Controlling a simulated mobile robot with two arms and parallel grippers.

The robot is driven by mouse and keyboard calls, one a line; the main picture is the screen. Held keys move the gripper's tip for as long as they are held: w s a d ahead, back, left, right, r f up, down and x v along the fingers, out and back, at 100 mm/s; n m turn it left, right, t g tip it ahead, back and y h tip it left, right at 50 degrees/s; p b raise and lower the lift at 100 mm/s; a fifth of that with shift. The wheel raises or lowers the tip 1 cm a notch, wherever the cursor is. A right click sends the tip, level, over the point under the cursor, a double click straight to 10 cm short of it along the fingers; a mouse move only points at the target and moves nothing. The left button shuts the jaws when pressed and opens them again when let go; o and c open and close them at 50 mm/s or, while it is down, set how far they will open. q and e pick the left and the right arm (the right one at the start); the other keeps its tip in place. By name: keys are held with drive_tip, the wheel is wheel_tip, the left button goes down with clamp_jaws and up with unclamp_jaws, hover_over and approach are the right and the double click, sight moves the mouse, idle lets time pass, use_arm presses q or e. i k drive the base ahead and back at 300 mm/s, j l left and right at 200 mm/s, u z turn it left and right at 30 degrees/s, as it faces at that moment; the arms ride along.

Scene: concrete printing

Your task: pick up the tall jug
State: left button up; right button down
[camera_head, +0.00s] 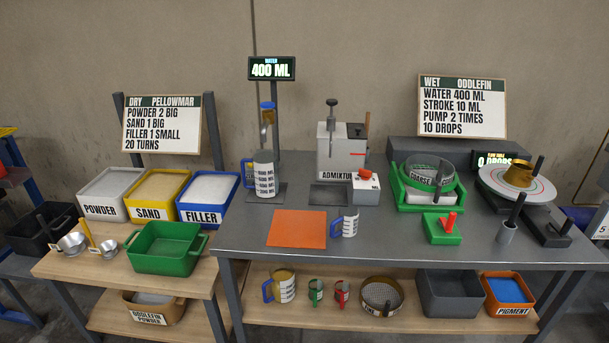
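A tall white jug (264,178) with dark printed marks and a blue handle on its left stands upright on a grey base, under the water tap. A shorter white jug (350,223) with a blue handle stands on the grey table right of the orange mat. A wider white jug (286,288) with a blue handle and yellowish inside stands on the lower shelf. Neither of my grippers is in view. I cannot tell what is inside the tall jug.
The water dispenser (269,122) rises right above the tall jug, with a 400 ML display (272,69). The blue filler bin (208,211) is close on its left. An orange mat (297,229) lies in front, and the admixture machine (336,150) stands to the right.

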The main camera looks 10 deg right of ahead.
sight(265, 166)
drive_tip(key=u, duration=1.5)
drive_tip(key=z, duration=1.5)
drive_tip(key=i+j, duration=0.25)
drive_tip(key=i+j+z, duration=0.1)
drive_tip(key=j, duration=0.35)
drive_tip(key=i+j+z, duration=0.1)
drive_tip(key=i+j, duration=0.25)
